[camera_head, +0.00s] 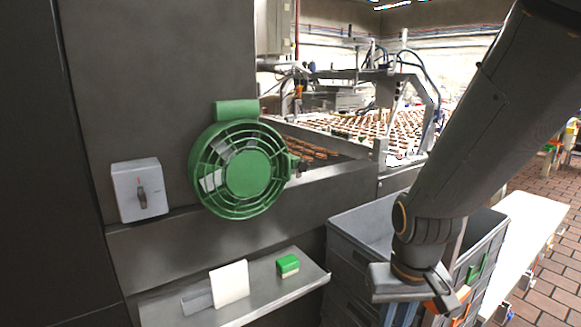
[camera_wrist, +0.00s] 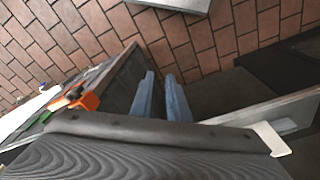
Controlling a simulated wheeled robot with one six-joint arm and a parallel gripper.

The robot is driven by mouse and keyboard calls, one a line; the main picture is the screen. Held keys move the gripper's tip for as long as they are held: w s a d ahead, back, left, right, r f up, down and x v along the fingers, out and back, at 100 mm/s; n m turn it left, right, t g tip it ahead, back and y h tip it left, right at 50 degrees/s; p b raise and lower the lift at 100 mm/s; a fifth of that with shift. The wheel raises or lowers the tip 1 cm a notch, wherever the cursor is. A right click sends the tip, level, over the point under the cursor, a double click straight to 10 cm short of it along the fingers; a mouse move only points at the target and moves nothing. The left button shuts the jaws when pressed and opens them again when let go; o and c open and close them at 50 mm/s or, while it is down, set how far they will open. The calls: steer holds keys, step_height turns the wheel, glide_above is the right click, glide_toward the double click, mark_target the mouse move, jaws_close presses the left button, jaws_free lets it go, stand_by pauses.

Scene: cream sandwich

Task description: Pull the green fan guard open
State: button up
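The green fan guard (camera_head: 212,190) is a round grille with a solid centre disc, on the grey metal wall left of centre in the head view. It sits flat to the wall and looks shut. A green block (camera_head: 237,109) is at its top and a small green tab with a dark knob (camera_head: 301,165) at its right edge. My gripper (camera_head: 402,318) is low and to the right of the guard, well apart from it, pointing down. In the wrist view its two bluish fingers (camera_wrist: 160,76) stand apart with nothing between them. The guard is not in the wrist view.
A white switch box (camera_head: 128,189) is left of the guard. Below, a metal shelf (camera_head: 262,301) holds a white card (camera_head: 229,284) and a green-and-white block (camera_head: 288,265). Grey crates (camera_head: 352,240) stand beside and below my arm. A conveyor of brown pieces (camera_head: 345,127) runs behind.

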steer(key=w+a+r+t+p, duration=0.1)
steer(key=w+a+t, duration=0.15)
steer(key=w, duration=0.55)
steer(key=n+t+y+p, duration=0.4)
steer(key=t+y, duration=0.3)
steer(key=t, duration=0.6)
glide_toward(289, 170)
steer(key=w, duration=0.1)
steer(key=p+x, duration=0.2)
steer(key=x, duration=0.5)
steer(key=shift+w+a, duration=0.2)
steer(key=shift+a, duration=0.05)
jaws_close()
